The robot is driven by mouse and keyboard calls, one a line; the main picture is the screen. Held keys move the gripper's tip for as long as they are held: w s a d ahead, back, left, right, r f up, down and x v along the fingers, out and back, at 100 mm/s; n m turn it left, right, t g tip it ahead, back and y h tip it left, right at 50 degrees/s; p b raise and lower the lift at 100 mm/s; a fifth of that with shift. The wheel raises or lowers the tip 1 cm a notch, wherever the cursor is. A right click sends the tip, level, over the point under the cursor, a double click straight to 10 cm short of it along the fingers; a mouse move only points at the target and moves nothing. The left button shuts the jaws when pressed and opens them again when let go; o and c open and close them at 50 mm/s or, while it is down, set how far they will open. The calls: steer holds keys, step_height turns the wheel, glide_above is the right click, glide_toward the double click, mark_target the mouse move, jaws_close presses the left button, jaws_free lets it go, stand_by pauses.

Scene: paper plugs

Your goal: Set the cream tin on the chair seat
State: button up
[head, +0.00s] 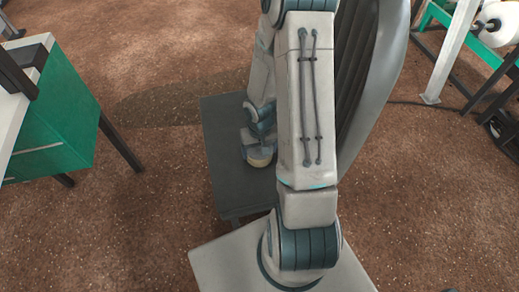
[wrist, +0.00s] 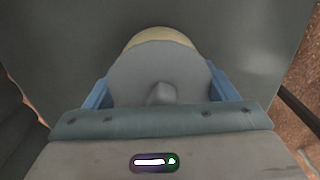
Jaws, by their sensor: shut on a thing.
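The cream tin (wrist: 158,38) has a round grey top in the wrist view. Only a curved strip of its cream side shows beyond that top. My gripper (wrist: 161,88) is shut on it, with a blue finger at each side. In the head view a small cream part of the tin (head: 260,161) shows below my gripper (head: 257,152), over the dark grey chair seat (head: 222,150). The seat also fills most of the wrist view (wrist: 65,50). I cannot tell whether the tin touches the seat. My arm hides the seat's right part.
The dark chair back (head: 372,80) rises on the right, close to my arm. A green-sided table (head: 55,115) stands at the left. A green and white frame with rolls (head: 440,55) stands at the far right. Brown floor is clear left of the chair.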

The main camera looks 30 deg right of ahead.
steer(key=shift+f, duration=0.2)
steer(key=o, duration=1)
steer(key=shift+r, duration=0.1)
step_height(320, 180, up, 12)
steer(key=p, duration=0.4)
steer(key=shift+r, duration=0.25)
steer(key=s+a+r+n+t, duration=0.1)
steer(key=s+a+r, duration=0.3)
steer(key=r, duration=0.6)
steer(key=s+a+r+n+t, duration=0.1)
steer(key=s+a+r, duration=0.3)
steer(key=s+r, duration=0.3)
step_height(320, 180, up, 3)
steer(key=shift+f, duration=0.15)
steer(key=shift+a, duration=0.1)
